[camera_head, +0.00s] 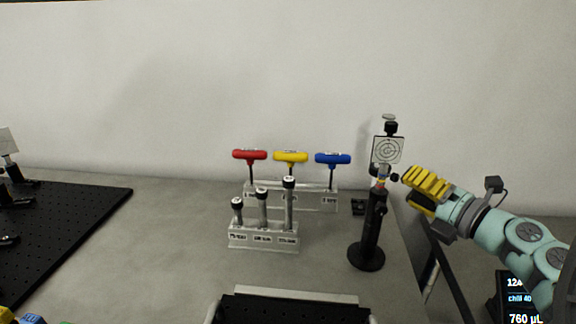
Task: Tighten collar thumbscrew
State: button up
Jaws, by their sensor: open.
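A black post holder (373,225) on a round base stands upright at the right side of the bench. A post with a small orange-marked collar area (381,181) rises from its top. A small dark knob, which may be the collar thumbscrew (394,178), sticks out to the right there. A square target plate (387,150) with concentric rings sits above it on the post. My gripper (408,187), with yellow ribbed fingers, is open just right of the collar and points left at it. Whether it touches the knob is too small to tell.
Red (249,154), yellow (290,156) and blue (332,158) T-handle drivers stand in a clear rack. A clear block (263,237) with several posts is in front. A black breadboard (70,225) lies left. A dark tray (290,308) is at the front. The bench's right edge is near the post.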

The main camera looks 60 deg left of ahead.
aim_at(397, 179)
jog(key=shift+a+p, duration=0.3)
jog(key=shift+a, duration=2.05)
grip_shut()
